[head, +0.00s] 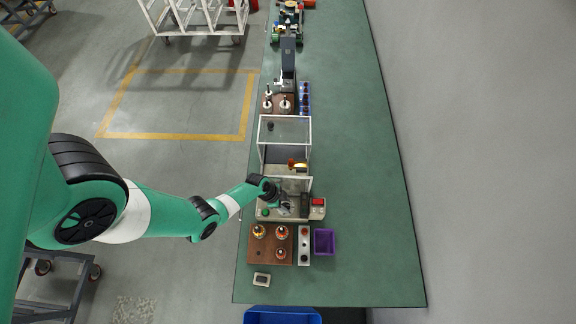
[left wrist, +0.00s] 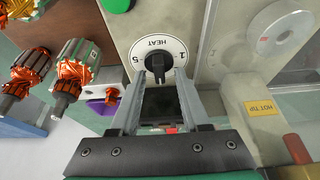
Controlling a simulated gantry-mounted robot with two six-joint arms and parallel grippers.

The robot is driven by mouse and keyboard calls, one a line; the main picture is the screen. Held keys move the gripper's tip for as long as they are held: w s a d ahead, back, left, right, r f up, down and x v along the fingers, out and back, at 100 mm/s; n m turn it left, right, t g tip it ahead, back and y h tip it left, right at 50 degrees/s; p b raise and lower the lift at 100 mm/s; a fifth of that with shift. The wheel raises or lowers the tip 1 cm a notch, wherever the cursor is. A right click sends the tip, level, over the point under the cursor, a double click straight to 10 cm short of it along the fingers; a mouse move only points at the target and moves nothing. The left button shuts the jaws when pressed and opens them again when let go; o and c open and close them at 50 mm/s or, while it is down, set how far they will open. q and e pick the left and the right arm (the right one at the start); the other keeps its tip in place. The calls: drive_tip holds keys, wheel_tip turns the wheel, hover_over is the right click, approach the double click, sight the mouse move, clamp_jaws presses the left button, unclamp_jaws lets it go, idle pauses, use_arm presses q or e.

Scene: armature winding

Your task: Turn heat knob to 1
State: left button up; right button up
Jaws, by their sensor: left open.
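The heat knob (left wrist: 158,62) is a black knob on a white round dial (left wrist: 178,50) marked HEAT, 1 and 5, on a beige machine face in the left wrist view. My left gripper (left wrist: 166,82) is open, with its two grey fingers on either side of the knob's lower end. I cannot tell whether the fingers touch the knob. In the head view my left gripper (head: 283,206) is at the machine (head: 262,213) on the bench, and the knob itself is too small to make out. My right gripper is not in view.
Copper-wound armatures (left wrist: 76,70) stand beside the machine. A HOT TIP label (left wrist: 261,108) is on its face. In the head view, a wooden board (head: 270,258) with armatures and a purple bin (head: 324,241) sit nearby. The right side of the green bench (head: 365,200) is clear.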

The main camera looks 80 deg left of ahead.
use_arm(q)
clamp_jaws()
